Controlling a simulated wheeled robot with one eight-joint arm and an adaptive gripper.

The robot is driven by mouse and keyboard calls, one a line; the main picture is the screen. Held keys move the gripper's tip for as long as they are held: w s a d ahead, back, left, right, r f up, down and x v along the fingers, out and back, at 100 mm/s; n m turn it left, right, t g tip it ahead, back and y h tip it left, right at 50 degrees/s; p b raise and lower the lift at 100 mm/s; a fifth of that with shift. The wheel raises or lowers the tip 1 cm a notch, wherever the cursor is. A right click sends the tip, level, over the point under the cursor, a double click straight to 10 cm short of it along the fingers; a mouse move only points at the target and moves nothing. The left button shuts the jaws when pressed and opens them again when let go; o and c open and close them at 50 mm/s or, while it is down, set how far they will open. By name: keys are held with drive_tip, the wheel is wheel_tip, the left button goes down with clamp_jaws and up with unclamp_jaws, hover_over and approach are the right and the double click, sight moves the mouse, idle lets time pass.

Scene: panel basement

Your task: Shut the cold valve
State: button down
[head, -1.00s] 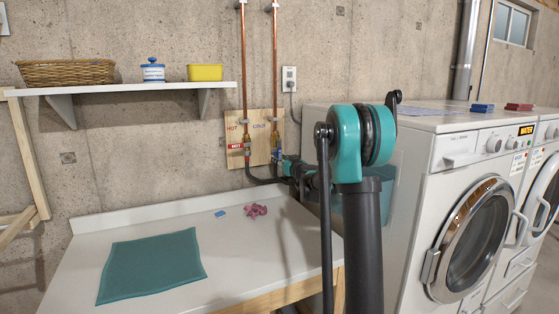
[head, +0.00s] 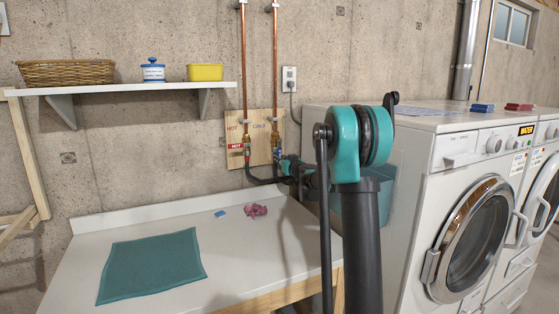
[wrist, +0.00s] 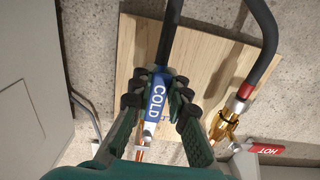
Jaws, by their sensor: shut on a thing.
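The cold valve's blue lever (wrist: 156,98), marked COLD, is between my gripper's fingers (wrist: 162,92) in the wrist view. My gripper is shut on it. The lever lies roughly along the line of its pipe, and the fingers cover part of it. In the head view the cold valve (head: 277,153) is small, below the right copper pipe, with my gripper (head: 284,163) against it. The hot valve (wrist: 225,124) stands beside it, with its red lever (wrist: 267,149) turned across its pipe.
Both valves sit on a wooden board (head: 262,124) on the concrete wall. Black hoses run below them. The white counter (head: 235,250) holds a teal cloth (head: 152,266), a pink crumpled cloth (head: 255,210) and a small blue item. A washing machine (head: 450,215) stands right of my arm.

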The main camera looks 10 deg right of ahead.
drive_tip(key=shift+a, duration=0.1)
idle(0.3)
drive_tip(key=s+a+r+m, duration=0.2)
drive_tip(key=a+r+m, duration=0.5)
drive_tip(key=m, duration=1.1)
drive_tip(key=shift+s+r, duration=0.2)
drive_tip(key=shift+r, duration=0.2)
idle(0.3)
drive_tip(key=c, duration=1.4)
unclamp_jaws()
drive_tip(key=shift+c, duration=0.2)
